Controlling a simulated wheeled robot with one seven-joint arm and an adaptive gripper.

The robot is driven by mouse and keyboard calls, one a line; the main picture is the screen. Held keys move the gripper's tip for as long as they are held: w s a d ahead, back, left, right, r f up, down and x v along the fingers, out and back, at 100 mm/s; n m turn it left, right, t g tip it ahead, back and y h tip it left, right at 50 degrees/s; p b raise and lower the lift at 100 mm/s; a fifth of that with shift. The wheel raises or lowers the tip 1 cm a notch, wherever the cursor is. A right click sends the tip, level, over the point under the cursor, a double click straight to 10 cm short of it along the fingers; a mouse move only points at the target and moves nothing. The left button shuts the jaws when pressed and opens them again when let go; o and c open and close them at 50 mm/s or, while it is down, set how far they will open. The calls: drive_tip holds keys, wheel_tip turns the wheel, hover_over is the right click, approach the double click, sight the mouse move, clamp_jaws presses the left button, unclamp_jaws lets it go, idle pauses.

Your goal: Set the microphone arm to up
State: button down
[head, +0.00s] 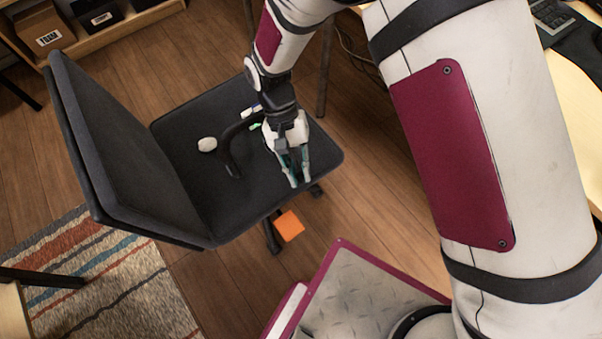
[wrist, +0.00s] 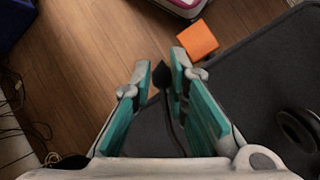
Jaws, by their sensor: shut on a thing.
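A headset lies on the black chair seat. In the head view its dark curved band (head: 228,150) shows left of my gripper (head: 297,180). In the wrist view a round black ear cup (wrist: 298,129) sits at the right edge. The thin dark microphone arm (wrist: 166,105), with a pointed dark tip (wrist: 162,75), runs between the teal fingers of my gripper (wrist: 160,84). My gripper is shut on the microphone arm, low over the front part of the seat. In the head view the fingers hide the microphone arm.
The chair seat (head: 190,132) has a tall backrest (head: 115,150) on the left. A white oval object (head: 207,144) and small green and white pieces (head: 254,126) lie on the seat. An orange block (head: 289,226) is beyond its front edge. Cables (wrist: 15,125) show at left.

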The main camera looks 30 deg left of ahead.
drive_tip(key=shift+w+a+r+g+h, duration=0.25)
drive_tip(key=shift+a+r+h, duration=0.2)
drive_tip(key=shift+r+h, duration=0.2)
drive_tip(key=shift+w+a+r+g+h, duration=0.15)
drive_tip(key=shift+a+r+g+h, duration=0.2)
drive_tip(key=shift+r+h, duration=0.3)
drive_tip(key=c, duration=1.5)
unclamp_jaws()
drive_tip(key=shift+c, duration=0.2)
drive_tip(key=shift+a+r, duration=0.1)
drive_tip(key=v, duration=1.2)
drive_tip(key=shift+s+r, duration=0.1)
